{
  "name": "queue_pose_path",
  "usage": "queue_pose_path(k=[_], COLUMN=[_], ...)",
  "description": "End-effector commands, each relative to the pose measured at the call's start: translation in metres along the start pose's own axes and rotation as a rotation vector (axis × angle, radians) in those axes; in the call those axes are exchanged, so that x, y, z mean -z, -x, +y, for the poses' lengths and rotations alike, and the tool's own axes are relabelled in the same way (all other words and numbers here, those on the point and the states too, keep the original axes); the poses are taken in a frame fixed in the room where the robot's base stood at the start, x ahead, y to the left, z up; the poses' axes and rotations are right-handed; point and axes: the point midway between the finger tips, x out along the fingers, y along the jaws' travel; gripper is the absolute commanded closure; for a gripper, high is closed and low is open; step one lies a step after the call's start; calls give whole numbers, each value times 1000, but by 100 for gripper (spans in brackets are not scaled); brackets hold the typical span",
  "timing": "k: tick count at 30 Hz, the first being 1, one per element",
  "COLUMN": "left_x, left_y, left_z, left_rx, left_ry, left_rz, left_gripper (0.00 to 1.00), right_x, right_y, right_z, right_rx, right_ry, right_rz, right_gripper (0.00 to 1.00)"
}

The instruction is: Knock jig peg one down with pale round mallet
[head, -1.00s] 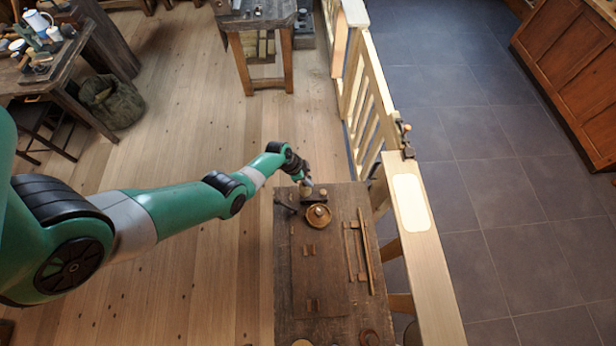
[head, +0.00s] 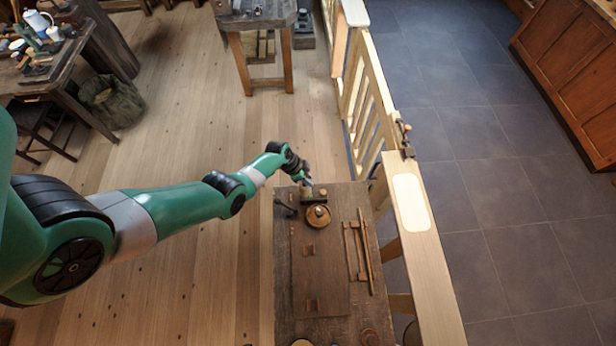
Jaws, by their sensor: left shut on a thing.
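My left gripper (head: 305,182) is over the far end of the dark wooden bench. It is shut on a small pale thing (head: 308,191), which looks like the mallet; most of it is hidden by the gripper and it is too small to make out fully. Just below and beside it is a dark block (head: 330,199), apparently the jig, with a small pale peg (head: 322,193) at its right. I cannot tell whether the mallet touches a peg, or which peg is number one. My right gripper is not in view.
A round wooden dish (head: 325,220) with a pale knob in its middle sits just nearer than the block. A dark tool (head: 284,203) lies at the bench's left edge. Thin wooden rods (head: 364,250) lie at the right. A pale railing (head: 425,260) runs along the bench's right.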

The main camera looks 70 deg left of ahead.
Motion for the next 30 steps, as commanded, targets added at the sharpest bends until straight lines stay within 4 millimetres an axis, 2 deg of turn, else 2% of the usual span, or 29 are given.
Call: queue_pose_path(k=[7,21,30], left_x=[3,23,23], left_y=[6,56,54], left_z=[0,0,0], left_rx=[0,0,0], left_ry=[0,0,0], left_rz=[0,0,0], left_gripper=[100,100,100], right_x=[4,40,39], right_y=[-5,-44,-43], right_z=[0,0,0], right_rx=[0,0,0], right_ry=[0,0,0], right_rz=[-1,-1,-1], right_gripper=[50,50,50])
